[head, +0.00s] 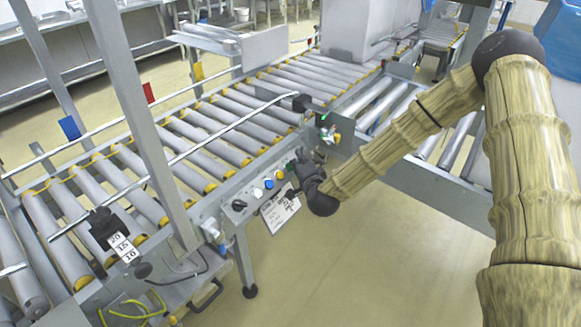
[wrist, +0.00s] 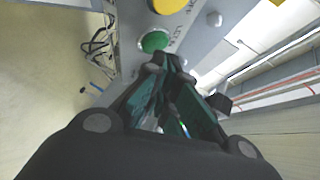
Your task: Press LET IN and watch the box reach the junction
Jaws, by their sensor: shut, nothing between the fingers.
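The green button (wrist: 154,41) sits on the grey control panel in the wrist view, with lettering beside it that seems to read LET IN. My gripper (wrist: 167,62) is shut and empty, its fingertips just below the green button in that view; I cannot tell if they touch it. In the head view my gripper (head: 300,172) is at the right end of the control panel (head: 229,215) and hides the green button. A yellow button (head: 279,174), a blue button (head: 268,184), a white button (head: 257,193) and a black knob (head: 238,205) show there. I cannot make out a box on the rollers.
The roller conveyor (head: 180,130) runs along the left and meets rollers at the back right. A large pale cabinet (head: 358,30) stands at the far end. A white card (head: 280,212) hangs below the panel. Blue, red and yellow flags line the far rail. The front floor is clear.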

